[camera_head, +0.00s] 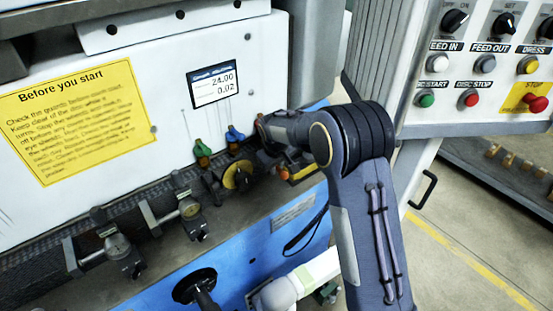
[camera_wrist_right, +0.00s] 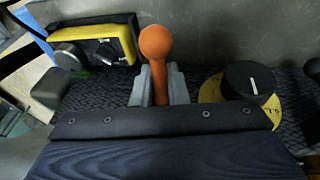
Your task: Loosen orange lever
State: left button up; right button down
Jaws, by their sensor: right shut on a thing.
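The orange lever (camera_wrist_right: 156,48) shows in the right wrist view as a rod with a round ball on top. My right gripper (camera_wrist_right: 159,88) has its two grey fingers on either side of the rod, below the ball, and is shut on it. In the head view my right gripper (camera_head: 268,130) is at the white machine panel, right of the blue lever (camera_head: 235,134). There the gripper and wrist hide most of the orange lever. My left gripper is in neither view.
A green lever (camera_head: 202,149) stands left of the blue one. A yellow dial with a black knob (camera_head: 239,176) sits just below. A button panel (camera_head: 485,65) is at the upper right.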

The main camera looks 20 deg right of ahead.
dwell(0.4)
jog(key=c, duration=1.5)
grip_release()
jog(key=shift+r, duration=0.1)
jog(key=b+v, duration=0.1)
jog(key=v, duration=0.6)
jog(key=shift+r+b, duration=0.3)
jog(key=shift+r, duration=0.05)
jog(key=shift+s, duration=0.1)
